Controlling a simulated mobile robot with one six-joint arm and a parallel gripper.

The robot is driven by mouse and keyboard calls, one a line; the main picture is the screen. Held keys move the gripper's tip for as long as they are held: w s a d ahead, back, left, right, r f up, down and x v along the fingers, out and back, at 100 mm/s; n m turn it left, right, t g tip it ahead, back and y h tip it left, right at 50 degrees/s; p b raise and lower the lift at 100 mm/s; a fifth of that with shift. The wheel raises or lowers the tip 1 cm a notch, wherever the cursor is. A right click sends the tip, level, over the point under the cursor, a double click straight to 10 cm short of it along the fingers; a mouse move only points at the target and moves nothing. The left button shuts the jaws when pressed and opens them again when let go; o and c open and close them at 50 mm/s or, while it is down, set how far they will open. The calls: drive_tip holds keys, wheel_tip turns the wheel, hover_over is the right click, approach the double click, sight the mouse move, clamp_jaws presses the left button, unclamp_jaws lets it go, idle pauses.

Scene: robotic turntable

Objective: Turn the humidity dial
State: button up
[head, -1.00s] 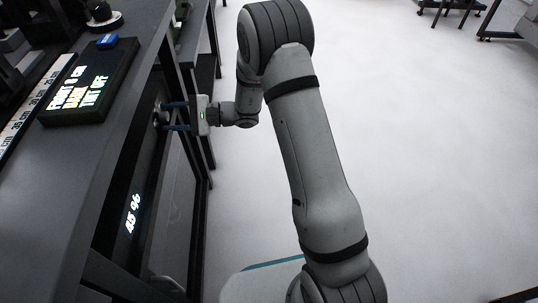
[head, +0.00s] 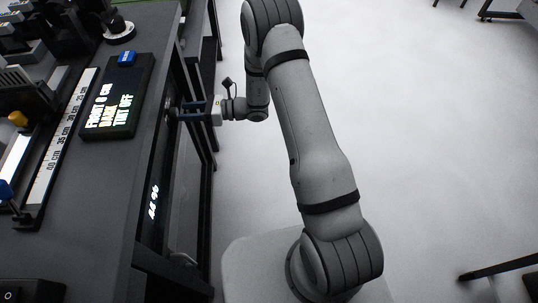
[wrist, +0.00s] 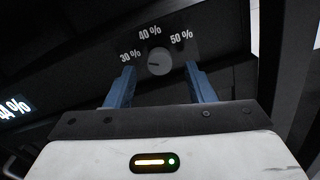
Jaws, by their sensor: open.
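The humidity dial (wrist: 158,62) is a small round grey knob on a dark panel, with 30 %, 40 % and 50 % marks around it. Its pointer mark faces left in the wrist view. My gripper (wrist: 160,72) is open, with one blue finger on each side below the dial; contact cannot be told. In the head view, my gripper (head: 186,110) reaches left to the front of the dark bench, where its fingertips largely hide the dial. A lit readout (wrist: 15,108) shows 44 % at the left; it also shows in the head view (head: 153,201).
The dark bench (head: 115,200) carries a black display box (head: 118,95) with lit text, a white ruler strip (head: 62,135) and a blue button (head: 126,58). A dark frame edge runs below the panel.

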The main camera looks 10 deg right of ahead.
drive_tip(key=s+d+r+n+g+h+b, duration=0.1)
drive_tip(key=s+d+n+g+h+b, duration=0.1)
drive_tip(key=s+d+n+h+b, duration=0.4)
drive_tip(key=s+d+r+n+g+h+b, duration=0.1)
drive_tip(key=s+d+n+h+b, duration=0.4)
drive_tip(key=s+d+n, duration=0.8)
drive_tip(key=shift+s+d+r+g+h+b, duration=0.35)
drive_tip(key=shift+s+g+h, duration=0.45)
drive_tip(key=shift+s+h, duration=1.35)
drive_tip(key=shift+s+a+f+y, duration=0.15)
drive_tip(key=shift+s+y, duration=0.25)
drive_tip(key=shift+y, duration=0.05)
drive_tip(key=s+d+r+n+t+h+p, duration=0.1)
drive_tip(key=d+r+n+t+p, duration=0.1)
drive_tip(key=r+p, duration=1.5)
drive_tip(key=s+d+r+n+t+h+p, duration=0.1)
drive_tip(key=d+r+p, duration=0.3)
drive_tip(key=r+p, duration=1.4)
wheel_tip(320, 180, up, 6)
drive_tip(key=shift+s+f+n+t+h, duration=0.1)
drive_tip(key=shift+s+n+t+h, duration=0.3)
drive_tip(key=shift+t+h, duration=0.3)
